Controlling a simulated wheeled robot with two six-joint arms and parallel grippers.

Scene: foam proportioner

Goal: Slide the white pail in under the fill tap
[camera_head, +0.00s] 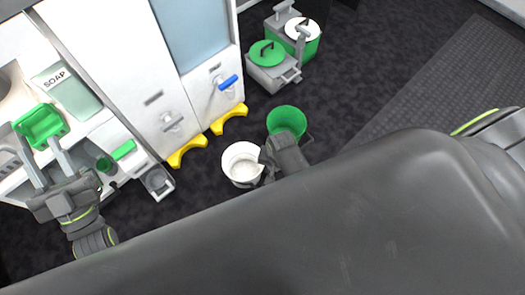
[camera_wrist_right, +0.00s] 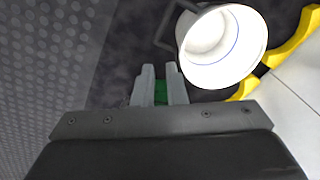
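The white pail (camera_head: 241,174) stands upright on the dark floor in the head view, with whitish contents or a pale inside. It fills the upper right of the right wrist view (camera_wrist_right: 222,45), its dark handle toward the left. Two taps are on the white cabinet: a blue-handled one (camera_head: 228,82) and a grey one (camera_head: 173,122). The pail is out in front of both. My right gripper (camera_wrist_right: 160,70) is beside the pail, its fingers a little apart, with green between them and no visible hold on the pail. My left gripper (camera_head: 38,146) is open near a green box-shaped part.
Yellow floor cradles (camera_head: 187,152) and (camera_head: 230,119) sit below the taps. A green pail (camera_head: 287,120) stands behind the white one. A soap dispenser (camera_head: 72,93) is at left. A ridged mat (camera_head: 450,90) lies at right.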

